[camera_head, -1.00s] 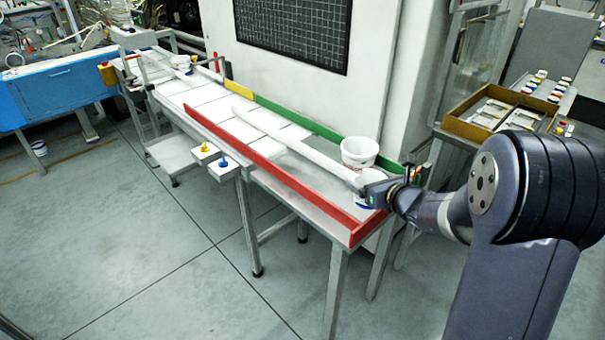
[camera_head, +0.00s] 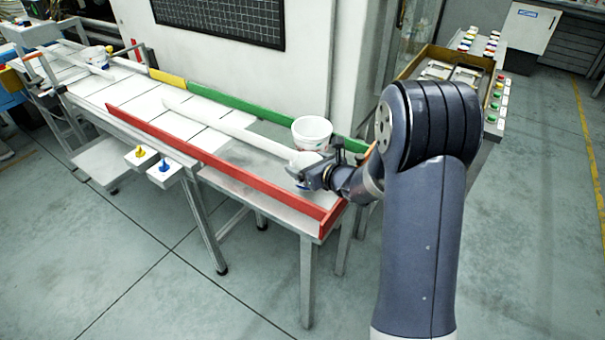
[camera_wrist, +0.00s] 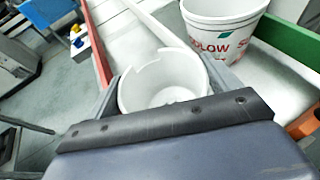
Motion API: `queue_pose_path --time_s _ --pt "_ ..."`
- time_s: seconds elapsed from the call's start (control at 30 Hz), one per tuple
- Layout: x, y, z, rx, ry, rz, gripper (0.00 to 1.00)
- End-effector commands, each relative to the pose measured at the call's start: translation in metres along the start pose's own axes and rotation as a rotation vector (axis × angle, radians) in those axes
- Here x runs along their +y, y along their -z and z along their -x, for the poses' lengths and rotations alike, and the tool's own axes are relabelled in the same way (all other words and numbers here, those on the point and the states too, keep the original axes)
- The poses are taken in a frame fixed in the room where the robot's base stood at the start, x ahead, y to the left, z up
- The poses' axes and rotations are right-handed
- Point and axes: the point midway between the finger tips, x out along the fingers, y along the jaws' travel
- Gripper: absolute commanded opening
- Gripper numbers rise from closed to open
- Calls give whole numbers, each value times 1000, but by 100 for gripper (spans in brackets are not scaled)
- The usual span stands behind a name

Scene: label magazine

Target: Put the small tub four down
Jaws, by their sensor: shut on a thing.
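A small white tub (camera_wrist: 160,82) is between the fingers of my gripper (camera_wrist: 165,95) in the wrist view, with its open top toward the camera. In the head view the small tub (camera_head: 303,168) is at the right end of the table, partly hidden by my gripper (camera_head: 312,178). My gripper is shut on it. I cannot tell whether its base touches the table top. A larger white tub (camera_head: 311,133) with red print stands just behind it, and also shows in the wrist view (camera_wrist: 222,32).
The table has a red rail (camera_head: 215,168) in front and a green rail (camera_head: 240,112) behind. A long white bar (camera_head: 220,125) lies between them. Yellow and blue knobs (camera_head: 163,166) are at the front. A brown tray (camera_head: 440,72) stands at the back right.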

Motion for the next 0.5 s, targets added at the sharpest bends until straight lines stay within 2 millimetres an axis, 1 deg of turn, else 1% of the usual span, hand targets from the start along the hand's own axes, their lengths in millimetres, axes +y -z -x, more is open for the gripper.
queue_pose_path --time_s 0.2,0.3,0.5 --pt "0 26 -9 3 -1 -2 63" --pt "0 34 -12 1 -1 -1 63" --pt "0 36 -13 -1 0 1 63"
